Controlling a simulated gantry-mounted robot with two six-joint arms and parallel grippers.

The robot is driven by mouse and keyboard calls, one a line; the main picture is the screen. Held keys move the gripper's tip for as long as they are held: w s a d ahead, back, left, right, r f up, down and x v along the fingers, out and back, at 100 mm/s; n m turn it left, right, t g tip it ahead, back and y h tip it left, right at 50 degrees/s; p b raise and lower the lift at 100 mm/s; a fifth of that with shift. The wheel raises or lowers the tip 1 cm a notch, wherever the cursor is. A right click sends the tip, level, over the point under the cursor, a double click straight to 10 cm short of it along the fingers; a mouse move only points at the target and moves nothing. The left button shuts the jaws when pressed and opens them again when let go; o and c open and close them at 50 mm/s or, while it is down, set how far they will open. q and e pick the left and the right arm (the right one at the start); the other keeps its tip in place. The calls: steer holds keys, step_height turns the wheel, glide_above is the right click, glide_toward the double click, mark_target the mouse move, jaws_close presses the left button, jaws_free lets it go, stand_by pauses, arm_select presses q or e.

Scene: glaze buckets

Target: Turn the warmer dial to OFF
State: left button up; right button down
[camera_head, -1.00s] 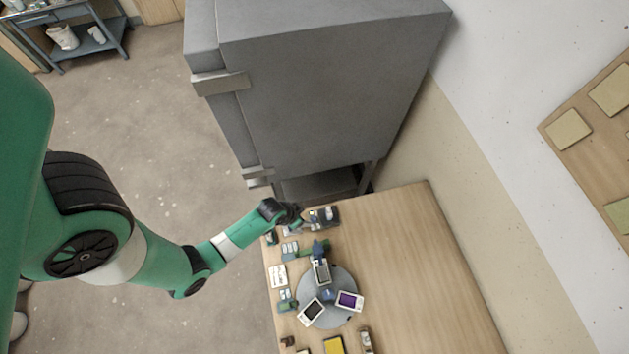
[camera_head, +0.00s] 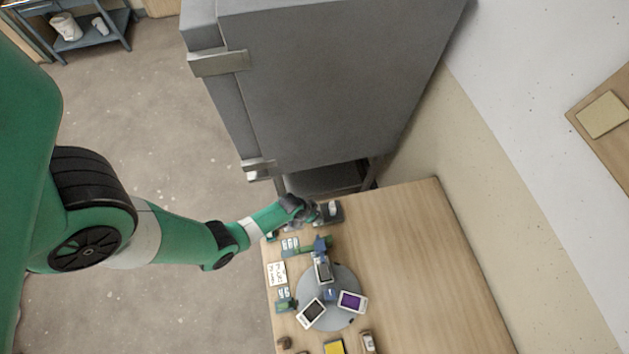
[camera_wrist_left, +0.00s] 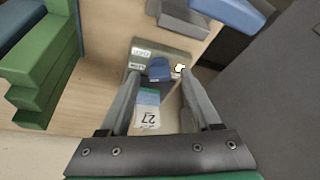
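My left gripper (camera_head: 313,213) is at the far left corner of the table, beside a small dark grey device (camera_head: 333,212). In the left wrist view, my left gripper (camera_wrist_left: 160,77) is open, its two fingers apart. Between and just beyond the fingertips is a blue knob (camera_wrist_left: 160,68), apparently the warmer dial, on a grey-green panel (camera_wrist_left: 158,50). Small white labels (camera_wrist_left: 141,53) sit on the panel left of the knob; I cannot read them surely. Whether the fingers touch the knob cannot be told. My right gripper is not in view.
A card marked 27 (camera_wrist_left: 147,116) lies between the fingers in the picture. A round grey stand (camera_head: 326,286) with several small screens is nearby on the wooden table (camera_head: 420,270). A large grey cabinet (camera_head: 330,80) stands behind. The table's right side is clear.

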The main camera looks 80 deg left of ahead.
arm_select(q)
jaws_close()
steer(key=shift+m, duration=0.3)
steer(key=m, duration=0.1)
steer(key=m+h+b, duration=0.1)
steer(key=m, duration=0.1)
steer(key=m+h, duration=0.1)
steer(key=shift+a, duration=0.25)
steer(key=shift+r+m+h, duration=0.1)
steer(key=shift+m+h, duration=0.3)
steer(key=shift+m, duration=0.6)
steer(key=shift+a+m+h+p, duration=0.15)
steer(key=shift+m+h+p, duration=0.35)
steer(key=shift+m, duration=1.1)
steer(key=shift+o, duration=0.4)
jaws_free()
